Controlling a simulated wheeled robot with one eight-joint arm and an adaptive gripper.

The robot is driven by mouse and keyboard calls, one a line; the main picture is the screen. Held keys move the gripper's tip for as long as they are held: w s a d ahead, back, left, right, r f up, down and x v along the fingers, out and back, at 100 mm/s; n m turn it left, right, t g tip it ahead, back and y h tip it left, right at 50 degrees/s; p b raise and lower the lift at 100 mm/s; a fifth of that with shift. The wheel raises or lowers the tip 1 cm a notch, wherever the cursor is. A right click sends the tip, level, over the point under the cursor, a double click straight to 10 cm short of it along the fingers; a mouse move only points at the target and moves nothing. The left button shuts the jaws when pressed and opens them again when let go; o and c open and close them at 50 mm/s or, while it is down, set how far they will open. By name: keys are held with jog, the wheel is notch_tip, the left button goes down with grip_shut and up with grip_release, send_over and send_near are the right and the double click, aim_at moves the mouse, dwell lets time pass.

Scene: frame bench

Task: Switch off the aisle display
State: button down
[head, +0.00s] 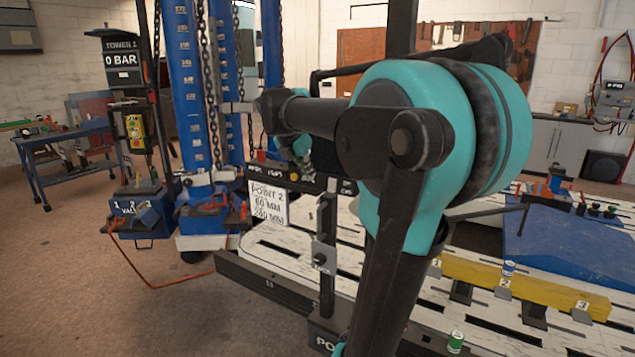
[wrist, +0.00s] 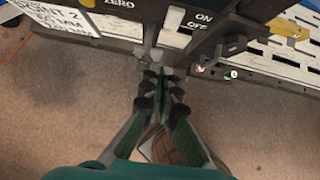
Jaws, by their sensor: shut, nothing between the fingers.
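A dark panel with white ON and OFF labels (wrist: 198,27) is in the upper middle of the wrist view, with a ZERO label (wrist: 119,4) to its left. My gripper (wrist: 153,72) is shut and empty, its fingers pointing at the panel's lower edge, left of the OFF label. Small grey parts lie at the fingertips; I cannot tell whether they touch. In the head view a dark display housing (head: 266,172) stands above a POINT 2 sign (head: 268,204). My arm hides part of it, and no reading is legible.
A blue measuring tower (head: 190,90) with chains stands left. An orange hose (head: 165,284) lies on the open floor.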

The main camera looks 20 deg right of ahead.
aim_at(332, 185)
jog(key=shift+w+d+r+x, duration=0.25)
jog(key=shift+d+r+x, duration=0.1)
jog(key=shift+x, duration=1.7)
jog(key=shift+w+d+r+x, duration=0.2)
jog(key=shift+w+d+x, duration=0.1)
jog(key=shift+x, duration=1.8)
jog(key=shift+w+d+r+x, duration=0.25)
jog(key=shift+d+r+x, duration=0.1)
jog(key=shift+x, duration=1.7)
jog(key=shift+f, duration=0.15)
jog(key=shift+w+d+f+t+h, duration=0.15)
jog(key=shift+d+t+h, duration=0.1)
jog(key=shift+t+h, duration=0.15)
